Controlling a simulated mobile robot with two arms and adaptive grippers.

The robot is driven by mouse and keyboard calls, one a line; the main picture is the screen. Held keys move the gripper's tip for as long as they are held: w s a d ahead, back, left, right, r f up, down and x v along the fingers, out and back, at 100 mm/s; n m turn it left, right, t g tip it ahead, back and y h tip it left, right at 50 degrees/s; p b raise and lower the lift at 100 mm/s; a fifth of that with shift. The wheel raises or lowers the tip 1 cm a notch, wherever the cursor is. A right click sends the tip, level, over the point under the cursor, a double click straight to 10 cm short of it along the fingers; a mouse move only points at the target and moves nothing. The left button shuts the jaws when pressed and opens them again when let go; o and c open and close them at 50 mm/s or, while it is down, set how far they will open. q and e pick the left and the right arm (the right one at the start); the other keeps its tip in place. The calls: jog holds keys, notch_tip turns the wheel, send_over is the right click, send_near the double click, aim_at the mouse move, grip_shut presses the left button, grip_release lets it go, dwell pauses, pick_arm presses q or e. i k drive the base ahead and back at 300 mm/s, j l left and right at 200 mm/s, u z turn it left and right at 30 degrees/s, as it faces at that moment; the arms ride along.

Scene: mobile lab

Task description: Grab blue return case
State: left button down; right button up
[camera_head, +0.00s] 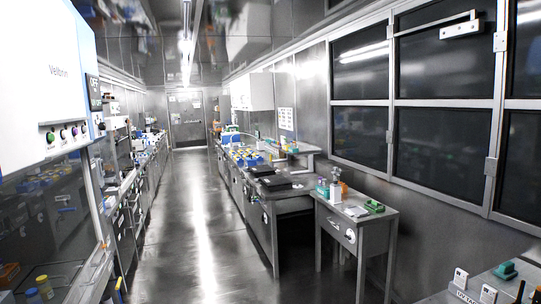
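No single thing can be picked out for sure as the blue return case. Small blue items (249,157) sit among other things on the right-hand counter (287,194), partway down the aisle. They are too small to tell apart. Neither of my grippers shows in the head view, so whether they are open or holding anything cannot be seen.
A clear metal floor aisle (200,215) runs to a far door (187,118). A small side table (345,221) with bottles and a green item (374,206) stands at right. A white cabinet (40,85) and benches line the left.

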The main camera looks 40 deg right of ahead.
aim_at(251, 161)
jog(key=z, duration=1.35)
jog(key=i+j+u, duration=0.25)
jog(key=i, duration=0.25)
